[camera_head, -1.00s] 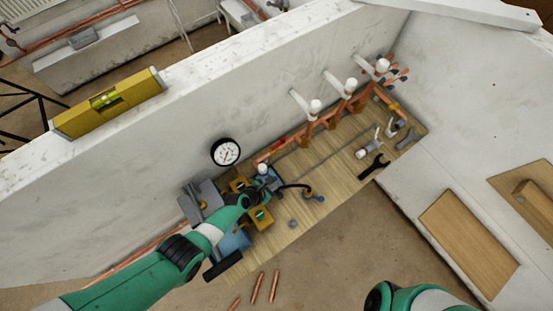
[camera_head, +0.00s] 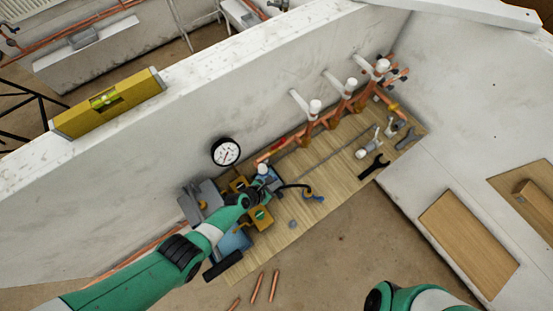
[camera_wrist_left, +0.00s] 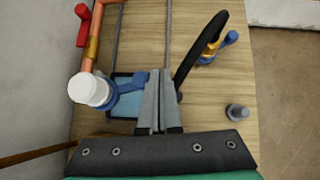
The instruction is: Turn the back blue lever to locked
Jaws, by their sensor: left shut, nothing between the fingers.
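A blue lever (camera_wrist_left: 130,83) sticks out from a blue collar under a white round cap (camera_wrist_left: 90,90), close to the wall. The cap also shows in the head view (camera_head: 262,168). My left gripper (camera_wrist_left: 154,80) is shut and empty, its fingers right beside the lever's end; I cannot tell if they touch. In the head view the left gripper (camera_head: 262,189) is low over the board and hides part of the lever. A second blue handle (camera_wrist_left: 230,38) sits on a brass fitting farther from the wall. My right gripper is out of view.
A black hose (camera_wrist_left: 200,55) arches just right of the left fingers. A red lever (camera_wrist_left: 82,25) on copper pipe, a gauge (camera_head: 225,152) and a grey stub (camera_wrist_left: 237,111) are nearby.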

